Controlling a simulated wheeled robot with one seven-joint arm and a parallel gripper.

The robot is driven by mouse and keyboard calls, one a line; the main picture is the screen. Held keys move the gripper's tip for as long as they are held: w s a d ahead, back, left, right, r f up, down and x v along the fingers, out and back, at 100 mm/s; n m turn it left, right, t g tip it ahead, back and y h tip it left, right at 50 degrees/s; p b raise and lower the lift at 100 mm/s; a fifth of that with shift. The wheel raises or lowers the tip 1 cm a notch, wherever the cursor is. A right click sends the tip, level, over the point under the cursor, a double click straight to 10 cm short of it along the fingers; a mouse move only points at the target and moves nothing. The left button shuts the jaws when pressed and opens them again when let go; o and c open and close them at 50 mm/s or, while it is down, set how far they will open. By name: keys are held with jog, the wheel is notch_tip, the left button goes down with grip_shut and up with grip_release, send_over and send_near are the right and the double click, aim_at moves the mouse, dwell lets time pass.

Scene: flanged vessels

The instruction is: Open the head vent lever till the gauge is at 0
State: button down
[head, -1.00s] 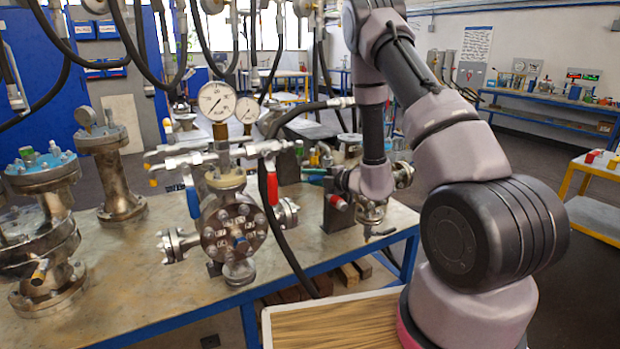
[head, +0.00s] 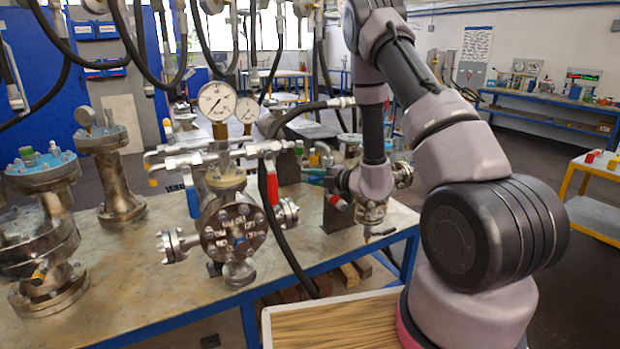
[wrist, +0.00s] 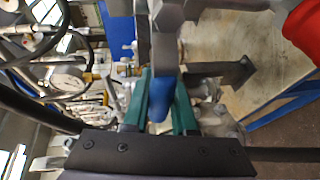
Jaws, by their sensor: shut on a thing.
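The flanged vessel (head: 233,228) stands on the bench with a white-faced gauge (head: 217,100) above it. The gauge needle slants across the dial; its reading is too small to be sure of. A red lever (head: 272,188) hangs at the vessel's right side, and a blue lever (head: 193,203) hangs at its left. In the wrist view, my gripper (wrist: 172,100) has its green fingers closed around a blue lever grip (wrist: 182,97), with a grey metal body just beyond. In the head view my arm comes from the right, and I cannot tell there which blue handle it holds.
A second gauge (head: 247,110) stands behind the first. A black hose (head: 285,240) loops down in front of the bench (head: 150,290). Other vessels (head: 40,230) stand at the left. A red part (wrist: 302,28) is close at the wrist view's upper right.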

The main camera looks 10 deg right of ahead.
aim_at(326, 149)
jog(key=shift+d+r, duration=0.1)
dwell(0.3)
jog(key=d+r+m+t, duration=0.1)
jog(key=r+m+t, duration=0.1)
jog(key=m, duration=0.3)
jog(key=w+d+r+m+t+y, duration=0.1)
jog(key=d+r+m, duration=0.1)
jog(key=m, duration=0.3)
jog(key=d+r+m+t+y, duration=0.1)
jog(key=d+r+m+t, duration=0.1)
jog(key=r+m, duration=0.2)
jog(key=shift+w+d+m+t, duration=0.1)
jog(key=shift+w+m+t, duration=0.2)
jog(key=shift+m, duration=0.3)
jog(key=shift+w+d+r+m+t+h, duration=0.15)
jog(key=shift+d+m+t+h, duration=0.35)
jog(key=shift+m, duration=0.65)
jog(key=shift+w+d+r+m+t+h, duration=0.1)
jog(key=shift+w+d+m+t+h, duration=0.15)
jog(key=shift+d+m+t, duration=0.6)
jog(key=shift+a+f+m+g, duration=0.1)
jog(key=shift+a+m+g, duration=0.15)
jog(key=shift+m, duration=0.05)
jog(key=c, duration=0.7)
grip_release()
